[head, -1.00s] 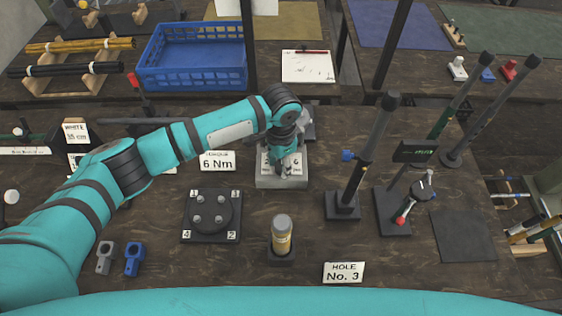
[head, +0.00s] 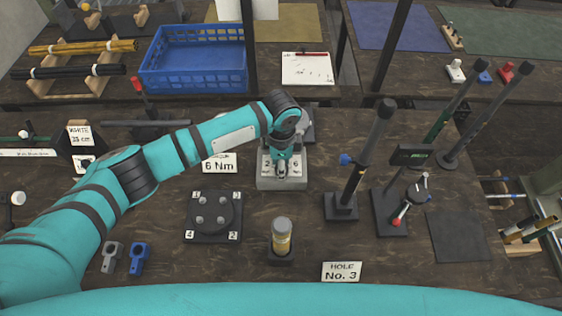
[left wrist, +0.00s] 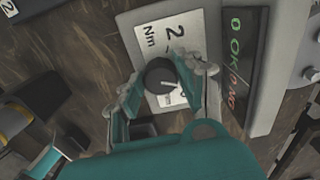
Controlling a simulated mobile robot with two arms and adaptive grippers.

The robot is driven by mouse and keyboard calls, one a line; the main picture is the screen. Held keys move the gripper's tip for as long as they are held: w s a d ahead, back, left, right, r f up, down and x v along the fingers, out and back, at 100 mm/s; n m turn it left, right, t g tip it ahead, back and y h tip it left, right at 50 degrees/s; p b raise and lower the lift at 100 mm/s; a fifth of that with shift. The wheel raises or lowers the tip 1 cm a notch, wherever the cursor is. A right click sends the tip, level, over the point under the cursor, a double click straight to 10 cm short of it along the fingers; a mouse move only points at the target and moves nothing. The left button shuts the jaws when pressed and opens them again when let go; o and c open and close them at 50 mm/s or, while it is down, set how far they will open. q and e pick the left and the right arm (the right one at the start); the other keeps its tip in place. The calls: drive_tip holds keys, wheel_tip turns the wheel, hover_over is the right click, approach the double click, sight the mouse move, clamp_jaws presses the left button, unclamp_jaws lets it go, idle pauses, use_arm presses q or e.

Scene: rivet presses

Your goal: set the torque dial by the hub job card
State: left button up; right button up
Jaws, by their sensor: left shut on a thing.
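The torque dial is a dark round knob (left wrist: 160,75) on a pale plate (left wrist: 140,37) printed "2" and "Nm" in the left wrist view. The plate sits on a grey box (head: 282,184), where a 2 and a 6 show in the head view. My left gripper (head: 281,172) points down at the box; in the left wrist view its fingers (left wrist: 165,80) are shut around the knob from both sides. I cannot read the knob's setting. A white card (head: 219,163) reading "6 Nm" stands left of the box. My right gripper is not in view.
A black hub plate (head: 213,216) with numbered corners lies front left of the box. A capped yellow cylinder (head: 281,238) stands in front, near a "HOLE No. 3" card (head: 342,272). Upright press posts (head: 365,160) stand to the right. A counter display (left wrist: 240,60) reads 0 OK, 0 NG.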

use_arm(q)
drive_tip(key=m+p, duration=0.1)
drive_tip(key=m, duration=0.5)
drive_tip(key=shift+w+m, duration=0.1)
drive_tip(key=shift+m, duration=0.2)
idle(0.5)
drive_tip(key=o, duration=1.1)
drive_tip(key=shift+o, duration=0.2)
drive_tip(key=shift+r, duration=0.15)
wheel_tip(320, 180, up, 12)
